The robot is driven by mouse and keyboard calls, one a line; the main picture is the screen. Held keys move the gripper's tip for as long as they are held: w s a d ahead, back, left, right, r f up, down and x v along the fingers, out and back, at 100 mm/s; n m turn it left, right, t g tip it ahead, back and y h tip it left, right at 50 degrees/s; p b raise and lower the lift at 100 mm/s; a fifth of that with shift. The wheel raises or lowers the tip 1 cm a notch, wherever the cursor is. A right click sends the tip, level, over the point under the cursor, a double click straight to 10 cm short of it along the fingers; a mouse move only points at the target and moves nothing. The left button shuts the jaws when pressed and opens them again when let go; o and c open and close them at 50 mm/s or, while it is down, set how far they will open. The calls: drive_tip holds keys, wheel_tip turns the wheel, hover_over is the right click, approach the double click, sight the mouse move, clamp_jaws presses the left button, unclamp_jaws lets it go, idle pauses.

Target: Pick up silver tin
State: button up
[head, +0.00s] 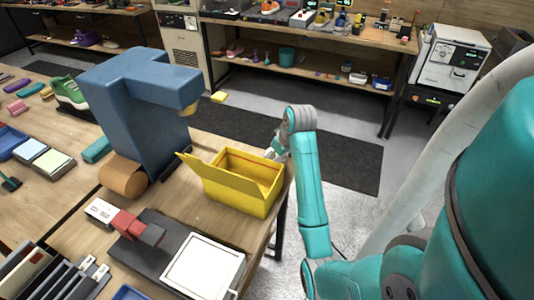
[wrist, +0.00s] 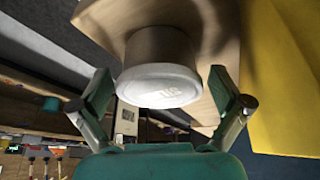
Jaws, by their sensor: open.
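The silver tin (wrist: 160,84) shows in the wrist view, with a pale silver end bearing light lettering and a darker, brownish side. It sits against the wooden table surface (wrist: 222,50). My gripper (wrist: 162,92) is open, with one finger on each side of the tin's pale end and a visible gap at both sides. In the head view my gripper (head: 277,150) is at the table's right edge, just behind the yellow box, which partly hides it. I cannot make out the tin in the head view.
The open yellow box (head: 240,195) stands close to my gripper; its yellow side (wrist: 285,75) fills the wrist view's right. A blue machine (head: 140,100) stands left of it. A grey board with a white-framed panel (head: 203,268) lies in front.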

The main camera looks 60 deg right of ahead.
drive_tip(key=shift+f, duration=0.25)
drive_tip(key=c, duration=1.1)
drive_tip(key=shift+w, duration=0.1)
drive_tip(key=shift+c, duration=0.2)
